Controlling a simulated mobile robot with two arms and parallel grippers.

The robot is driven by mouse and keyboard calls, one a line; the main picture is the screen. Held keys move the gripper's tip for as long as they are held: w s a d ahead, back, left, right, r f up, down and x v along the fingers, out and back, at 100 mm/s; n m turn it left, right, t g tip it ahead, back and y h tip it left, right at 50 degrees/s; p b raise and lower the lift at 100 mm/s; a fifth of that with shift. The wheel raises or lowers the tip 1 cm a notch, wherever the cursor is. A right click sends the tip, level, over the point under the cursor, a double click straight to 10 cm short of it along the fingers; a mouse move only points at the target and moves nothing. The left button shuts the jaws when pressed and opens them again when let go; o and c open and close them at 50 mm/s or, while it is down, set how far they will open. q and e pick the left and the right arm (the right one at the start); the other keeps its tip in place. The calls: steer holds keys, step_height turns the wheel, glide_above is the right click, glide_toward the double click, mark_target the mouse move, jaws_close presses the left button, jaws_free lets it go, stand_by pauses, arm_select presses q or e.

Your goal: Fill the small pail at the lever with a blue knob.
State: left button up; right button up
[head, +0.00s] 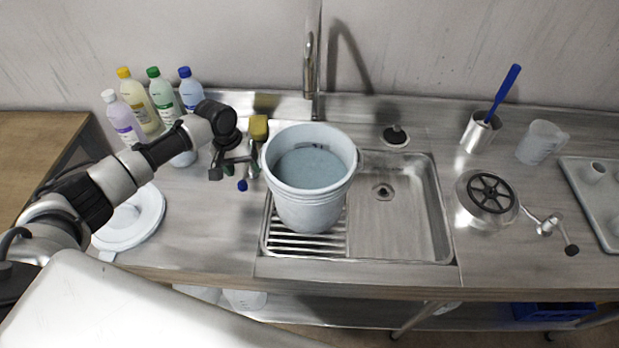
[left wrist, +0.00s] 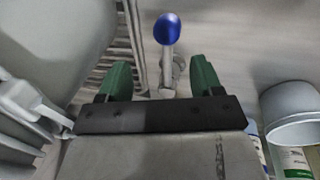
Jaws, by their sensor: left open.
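The lever's blue knob (head: 242,185) is low, left of the sink; in the left wrist view the knob (left wrist: 167,28) tops a short pale stem. My open left gripper (head: 235,171) points down at it, its green fingers (left wrist: 161,72) on either side of the stem, the knob beyond the tips. I cannot tell whether they touch it. A small whitish pail (head: 184,158) is mostly hidden behind my left arm; it seems to be the pail at the right edge of the left wrist view (left wrist: 297,108). Its inside is not visible. My right gripper is not in view.
A large pail (head: 308,208) with grey-blue contents stands on the sink's ribbed rack, right beside my gripper. Several bottles (head: 137,100) stand behind my left arm. A white lid (head: 136,218) lies front left. A black handwheel (head: 490,193) and a black-knobbed lever (head: 570,250) are at the right.

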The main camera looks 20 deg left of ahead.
arm_select(q)
steer(key=shift+a+r+p, duration=0.1)
steer(key=shift+r+p, duration=1.2)
steer(key=shift+p, duration=0.05)
steer(key=shift+a+r, duration=0.1)
steer(key=shift+r, duration=0.05)
step_height(320, 180, up, 10)
steer(key=a+b, duration=0.2)
steer(key=shift+s, duration=0.35)
steer(key=shift+r, duration=0.1)
